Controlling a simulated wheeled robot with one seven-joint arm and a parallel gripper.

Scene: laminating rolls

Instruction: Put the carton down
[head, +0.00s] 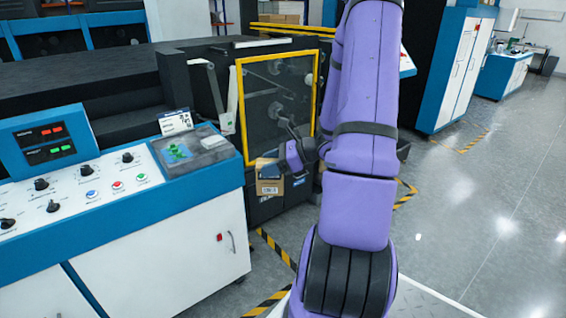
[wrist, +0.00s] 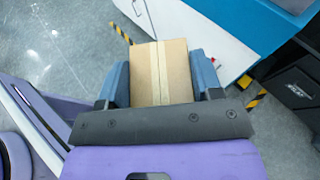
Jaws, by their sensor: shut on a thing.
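My gripper (wrist: 163,80) is shut on the carton, with one blue-grey finger against each side. In the head view my gripper (head: 285,165) is partly hidden by my purple arm. The carton is held up over the floor, beside the control cabinet's right end. Its underside is hidden.
A black machine with a yellow-framed window (head: 240,100) stands behind. Striped tape marks the grey floor (head: 480,220), clear at right.

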